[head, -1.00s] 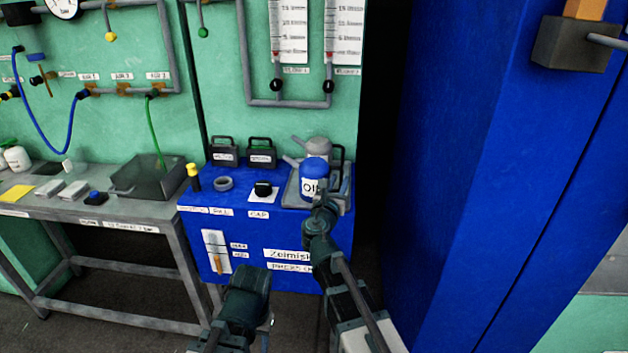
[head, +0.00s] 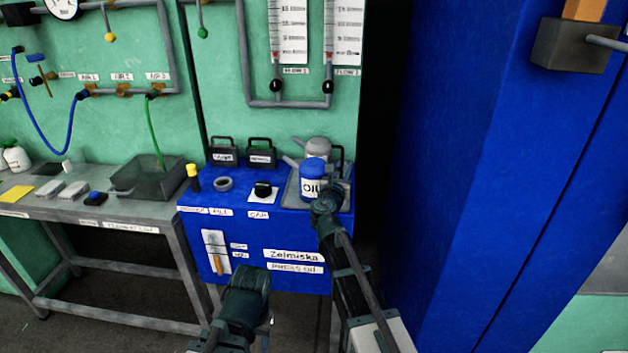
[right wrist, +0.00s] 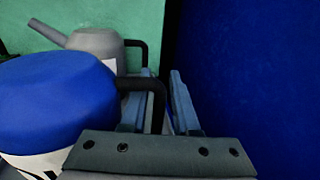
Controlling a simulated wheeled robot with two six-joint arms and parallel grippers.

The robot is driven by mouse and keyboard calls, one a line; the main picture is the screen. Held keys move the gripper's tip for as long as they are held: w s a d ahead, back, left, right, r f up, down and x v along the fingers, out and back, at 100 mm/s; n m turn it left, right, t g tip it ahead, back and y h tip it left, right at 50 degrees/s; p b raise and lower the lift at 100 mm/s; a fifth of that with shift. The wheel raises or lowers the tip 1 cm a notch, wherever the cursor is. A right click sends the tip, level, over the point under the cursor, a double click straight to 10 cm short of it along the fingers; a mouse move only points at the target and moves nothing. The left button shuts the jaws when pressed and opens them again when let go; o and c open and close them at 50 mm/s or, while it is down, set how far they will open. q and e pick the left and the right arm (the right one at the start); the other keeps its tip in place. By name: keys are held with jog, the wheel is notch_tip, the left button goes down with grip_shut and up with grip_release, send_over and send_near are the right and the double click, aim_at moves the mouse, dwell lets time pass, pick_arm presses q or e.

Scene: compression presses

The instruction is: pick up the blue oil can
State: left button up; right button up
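The blue oil can (head: 312,171), with a white label reading OIL, stands upright on a grey tray (head: 291,192) on the blue cabinet. In the right wrist view its blue top (right wrist: 55,95) fills the left side, and its black handle (right wrist: 150,84) reaches toward my fingers. My right gripper (right wrist: 163,100) is open, with a gap between its fingers. The handle is at the left finger; I cannot tell whether they touch. In the head view my right gripper (head: 340,182) is just right of the can, partly hidden by its wrist. My left arm is low in front; its fingers are not clear.
A grey spouted can (head: 318,147) stands behind the blue one and also shows in the right wrist view (right wrist: 95,46). Two dark canisters, a grey ring (head: 223,184) and a black cap (head: 263,188) are left of it. A tall blue wall (head: 470,180) rises on the right.

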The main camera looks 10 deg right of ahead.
grip_shut()
dwell(1.3)
